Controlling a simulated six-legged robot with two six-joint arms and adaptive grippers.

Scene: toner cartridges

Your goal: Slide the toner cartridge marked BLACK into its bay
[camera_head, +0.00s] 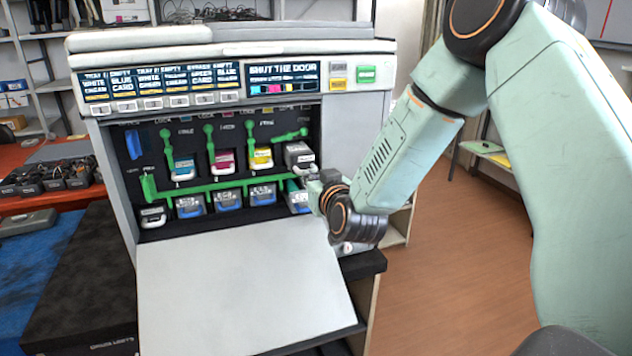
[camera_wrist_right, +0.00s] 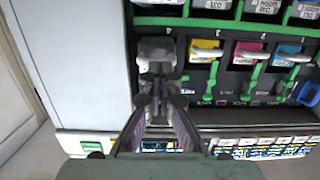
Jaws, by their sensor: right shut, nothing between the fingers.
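The BLACK toner cartridge (camera_head: 299,153), grey and dark, sits in the rightmost bay of the upper row. Its front seems to stand out further than the coloured cartridges. The green lever (camera_head: 290,134) above it lies slanted sideways, while the other three levers hang upright. My right gripper (camera_head: 312,190) is shut and empty, just below the cartridge's front. In the right wrist view, which is upside down, the closed fingers (camera_wrist_right: 160,82) are in front of the cartridge (camera_wrist_right: 155,52); I cannot tell whether they touch. My left gripper is not in view.
Cyan (camera_head: 181,167), magenta (camera_head: 222,161) and yellow (camera_head: 261,157) cartridges fill the other upper bays. A green bar (camera_head: 215,185) runs above the lower row of containers. The open white door (camera_head: 240,290) lies in front. The display (camera_head: 283,76) reads SHUT THE DOOR.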

